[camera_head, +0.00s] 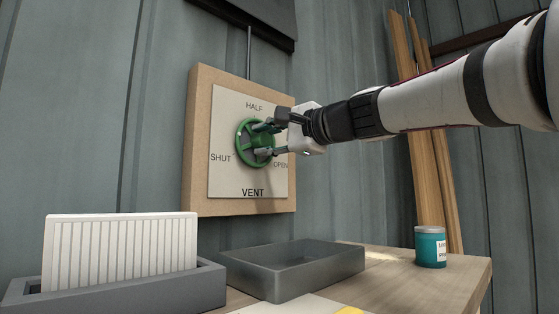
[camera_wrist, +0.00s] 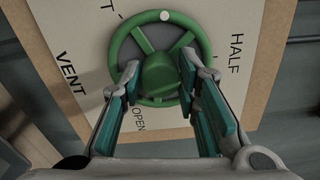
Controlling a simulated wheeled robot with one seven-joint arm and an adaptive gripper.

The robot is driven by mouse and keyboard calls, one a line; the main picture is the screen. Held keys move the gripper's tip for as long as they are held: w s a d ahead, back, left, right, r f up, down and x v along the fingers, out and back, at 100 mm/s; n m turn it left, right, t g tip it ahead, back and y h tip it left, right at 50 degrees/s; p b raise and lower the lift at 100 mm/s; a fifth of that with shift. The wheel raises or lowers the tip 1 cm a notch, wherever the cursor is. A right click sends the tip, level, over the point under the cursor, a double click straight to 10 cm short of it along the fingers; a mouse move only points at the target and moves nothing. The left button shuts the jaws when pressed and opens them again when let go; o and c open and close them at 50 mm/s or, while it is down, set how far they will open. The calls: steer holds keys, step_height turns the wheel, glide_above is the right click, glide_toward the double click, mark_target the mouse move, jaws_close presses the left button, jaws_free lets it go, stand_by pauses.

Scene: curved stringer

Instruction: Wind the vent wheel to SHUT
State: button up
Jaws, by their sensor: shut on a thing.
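The green vent wheel (camera_head: 241,139) is mounted on a pale plate (camera_head: 230,110) marked HALF above, SHUT left, OPEN right and VENT below. My gripper (camera_head: 264,140) reaches in from the right, its two fingers across the wheel's face. In the wrist view the fingers of my gripper (camera_wrist: 160,68) lie either side of the wheel's raised green hub (camera_wrist: 158,80) and are shut on it. A white dot (camera_wrist: 165,15) sits on the rim, on the SHUT side, a little to the HALF side of a small mark by the T. My fingers hide part of the wheel.
Wooden planks (camera_head: 425,130) lean behind my arm. A dark box (camera_head: 250,15) hangs above the board.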

steer(key=n+b, duration=0.4)
steer(key=shift+w+f+n, duration=0.1)
steer(key=shift+f+n, duration=0.15)
steer(key=shift+n, duration=0.05)
steer(key=shift+n+b, duration=1.7)
steer(key=shift+n, duration=0.2)
steer(key=o, duration=1.2)
steer(key=shift+c, duration=0.2)
steer(key=shift+r, duration=0.1)
steer(key=shift+d, duration=0.1)
steer(key=shift+s+d, duration=0.25)
steer(key=shift+s, duration=0.1)
steer(key=v, duration=1.1)
